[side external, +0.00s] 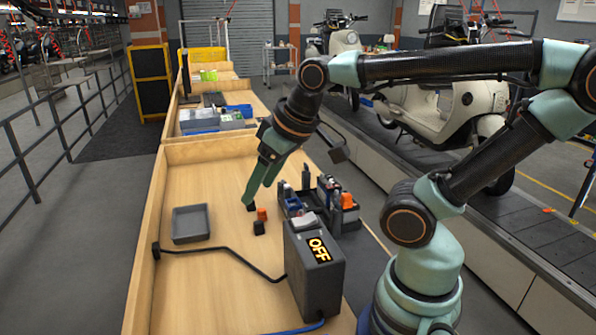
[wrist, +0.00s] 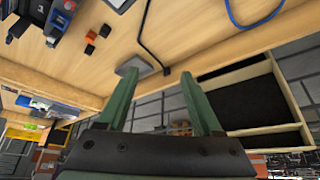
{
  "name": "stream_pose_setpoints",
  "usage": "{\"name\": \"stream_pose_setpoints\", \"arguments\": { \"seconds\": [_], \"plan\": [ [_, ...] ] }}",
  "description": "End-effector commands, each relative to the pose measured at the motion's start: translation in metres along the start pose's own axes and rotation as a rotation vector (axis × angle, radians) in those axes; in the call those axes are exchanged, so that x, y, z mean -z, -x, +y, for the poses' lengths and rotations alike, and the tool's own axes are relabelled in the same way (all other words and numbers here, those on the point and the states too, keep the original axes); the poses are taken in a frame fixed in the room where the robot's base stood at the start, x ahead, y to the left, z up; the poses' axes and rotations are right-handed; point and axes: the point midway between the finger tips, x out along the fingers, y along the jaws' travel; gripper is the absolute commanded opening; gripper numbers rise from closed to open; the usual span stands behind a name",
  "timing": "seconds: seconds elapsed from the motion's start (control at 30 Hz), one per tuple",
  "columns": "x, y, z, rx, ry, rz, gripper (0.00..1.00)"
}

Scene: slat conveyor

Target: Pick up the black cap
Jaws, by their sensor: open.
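Two small dark blocks and an orange one lie close together on the wooden bench. One black block, which may be the black cap (side external: 259,228), shows in the side view; in the wrist view the dark pieces (wrist: 106,30) and (wrist: 88,49) flank the orange block (wrist: 91,37). I cannot tell which dark one is the cap. My gripper (side external: 257,193) has green fingers, open and empty, tilted down near the blocks in the side view. In the wrist view my gripper (wrist: 158,75) has its fingers spread, with the blocks up and left of them.
A grey tray (side external: 190,224) lies to the left on the bench. A dark organiser (side external: 322,182) and a grey box marked OFF (side external: 316,278) stand to the right. A black cable (side external: 222,249) crosses the bench. Bare wood surrounds the tray.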

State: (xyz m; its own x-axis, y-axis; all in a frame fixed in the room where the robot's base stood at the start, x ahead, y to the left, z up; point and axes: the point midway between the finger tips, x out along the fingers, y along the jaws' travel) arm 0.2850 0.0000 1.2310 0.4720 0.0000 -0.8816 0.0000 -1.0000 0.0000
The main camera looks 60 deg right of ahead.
Motion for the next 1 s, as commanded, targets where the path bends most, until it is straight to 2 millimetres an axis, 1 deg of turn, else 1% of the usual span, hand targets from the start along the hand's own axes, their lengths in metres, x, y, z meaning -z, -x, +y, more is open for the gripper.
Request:
{"name": "stream_pose_setpoints", "arguments": {
  "seconds": [0.47,0.57,0.67,0.77,0.87,1.0],
  "plan": [
    [0.0,0.0,0.0,0.0,0.0,0.0,0.69],
    [0.003,0.0,0.002,-0.003,-0.01,-0.007,0.69],
    [0.01,-0.003,0.007,-0.012,-0.042,-0.032,0.69],
    [0.024,-0.01,0.018,-0.027,-0.103,-0.076,0.69],
    [0.04,-0.021,0.033,-0.047,-0.178,-0.127,0.69],
    [0.059,-0.041,0.056,-0.073,-0.286,-0.196,0.69]
  ]
}}
